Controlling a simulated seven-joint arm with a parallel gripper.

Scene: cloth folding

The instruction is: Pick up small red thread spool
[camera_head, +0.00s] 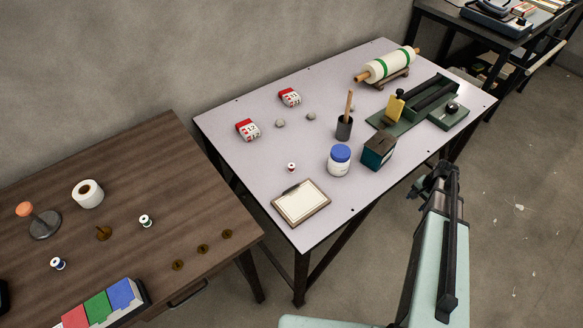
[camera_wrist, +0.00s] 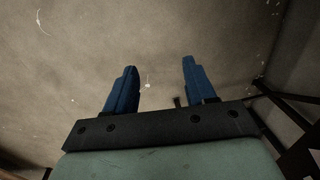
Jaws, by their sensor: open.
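A small red and white thread spool (camera_head: 291,167) stands on the light grey table (camera_head: 230,125), behind the clipboard and left of the blue-lidded jar. My gripper (camera_head: 436,178) is off the table's front right side, well to the right of the spool and apart from it. In the wrist view my gripper (camera_wrist: 158,82) shows two blue fingers spread apart with nothing between them. That view faces the bare floor, and the spool is not in it.
Around the spool are a clipboard (camera_head: 301,202), a white jar (camera_head: 339,161), a dark teal box (camera_head: 378,151), a dark cup (camera_head: 344,128) and a red-white block (camera_head: 247,129). A brown table (camera_head: 150,168) at left holds a green spool (camera_head: 145,221) and a blue spool (camera_head: 57,264).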

